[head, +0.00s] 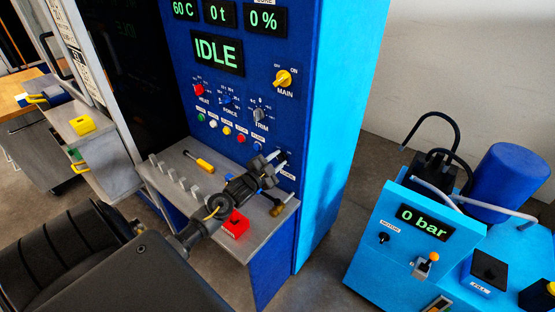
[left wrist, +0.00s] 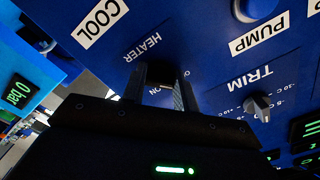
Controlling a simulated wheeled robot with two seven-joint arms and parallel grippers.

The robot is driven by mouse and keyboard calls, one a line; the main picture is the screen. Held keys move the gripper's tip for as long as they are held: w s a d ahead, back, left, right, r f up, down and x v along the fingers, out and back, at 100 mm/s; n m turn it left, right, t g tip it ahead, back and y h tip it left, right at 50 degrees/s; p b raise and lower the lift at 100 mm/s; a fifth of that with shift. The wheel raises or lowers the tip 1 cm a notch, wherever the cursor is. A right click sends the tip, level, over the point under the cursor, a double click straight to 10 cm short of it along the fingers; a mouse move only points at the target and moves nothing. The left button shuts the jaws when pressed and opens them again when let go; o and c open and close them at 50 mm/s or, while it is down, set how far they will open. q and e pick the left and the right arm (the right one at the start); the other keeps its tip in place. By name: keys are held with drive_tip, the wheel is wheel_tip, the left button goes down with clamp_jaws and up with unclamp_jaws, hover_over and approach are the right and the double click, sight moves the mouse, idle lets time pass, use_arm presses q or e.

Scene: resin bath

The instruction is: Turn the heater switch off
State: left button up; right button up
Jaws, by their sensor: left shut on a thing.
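The heater switch is a small dark knob (left wrist: 163,73) on the blue panel, beside a HEATER label (left wrist: 142,47) in the left wrist view. Part of an ON mark shows by the fingers. My left gripper (left wrist: 162,84) is shut on the switch, one finger on each side, and hides most of it, so I cannot tell which way it points. In the head view my left gripper (head: 272,166) reaches the panel's lower right, and the switch is largely hidden there. My right gripper is not in view.
The TRIM knob (head: 260,114) and a row of coloured buttons (head: 227,130) sit close above-left. The yellow MAIN switch (head: 282,79) is higher. Below, a grey shelf (head: 180,157) holds a yellow screwdriver (head: 199,161) and a red block (head: 235,224). A blue 0 bar unit (head: 400,238) stands right.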

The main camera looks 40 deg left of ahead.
use_arm(q)
drive_tip(key=shift+n, duration=0.3)
idle(0.4)
drive_tip(key=o, duration=1)
drive_tip(key=shift+s+f, duration=0.15)
drive_tip(key=shift+s, duration=0.3)
drive_tip(key=shift+s+d+b, duration=0.15)
drive_tip(key=shift+s+b, duration=1.2)
drive_tip(key=shift+s, duration=3.6)
